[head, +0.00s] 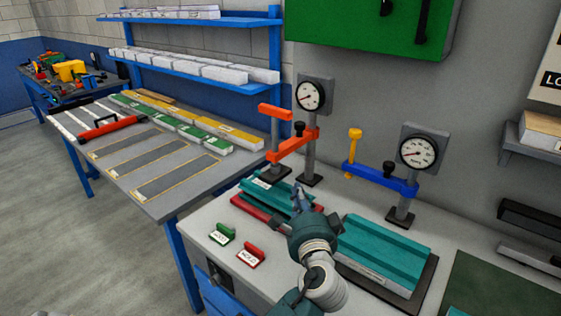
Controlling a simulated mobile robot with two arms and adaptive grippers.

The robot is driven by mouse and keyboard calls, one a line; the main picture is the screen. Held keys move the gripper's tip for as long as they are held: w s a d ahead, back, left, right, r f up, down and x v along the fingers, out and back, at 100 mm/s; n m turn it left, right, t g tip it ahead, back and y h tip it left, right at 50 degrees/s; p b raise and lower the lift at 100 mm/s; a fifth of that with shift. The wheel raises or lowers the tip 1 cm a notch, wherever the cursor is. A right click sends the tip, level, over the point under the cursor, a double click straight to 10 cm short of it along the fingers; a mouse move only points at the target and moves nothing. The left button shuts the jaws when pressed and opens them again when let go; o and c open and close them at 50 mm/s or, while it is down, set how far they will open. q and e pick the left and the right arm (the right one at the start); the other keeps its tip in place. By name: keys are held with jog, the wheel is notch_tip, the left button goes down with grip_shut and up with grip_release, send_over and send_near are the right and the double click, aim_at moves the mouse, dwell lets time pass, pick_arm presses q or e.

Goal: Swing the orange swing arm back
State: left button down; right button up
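The orange swing arm (292,145) is a bar fixed to the grey post under the left dial gauge. It points toward the front left, and a grey rod with an orange top handle (275,111) stands at its outer end. The rod's dark foot is over the far end of the left teal panel (262,189). My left gripper (301,192) is over the near right part of that panel, below and in front of the swing arm and apart from it. Its fingers are small and partly merged, so their opening is unclear. My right gripper is not in view.
A blue swing arm (380,179) with a yellow handle stands to the right, behind a second teal panel (385,249). Green (222,233) and red (250,256) label holders stand at the bench's front left. Dial gauges (311,94) rise behind.

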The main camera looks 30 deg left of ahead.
pick_arm(q)
jog(key=p, duration=0.3)
send_near(280, 158)
jog(key=w+d, duration=0.1)
jog(key=w, duration=0.2)
jog(key=a, duration=0.2)
jog(key=w+a+p, duration=0.1)
jog(key=a, duration=0.1)
jog(key=shift+r, duration=0.15)
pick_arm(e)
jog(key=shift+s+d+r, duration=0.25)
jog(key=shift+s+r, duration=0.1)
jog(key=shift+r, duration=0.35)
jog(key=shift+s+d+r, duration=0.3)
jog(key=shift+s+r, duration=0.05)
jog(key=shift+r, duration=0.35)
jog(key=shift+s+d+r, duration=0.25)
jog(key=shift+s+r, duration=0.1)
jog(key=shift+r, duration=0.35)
pick_arm(q)
jog(key=shift+a, duration=0.1)
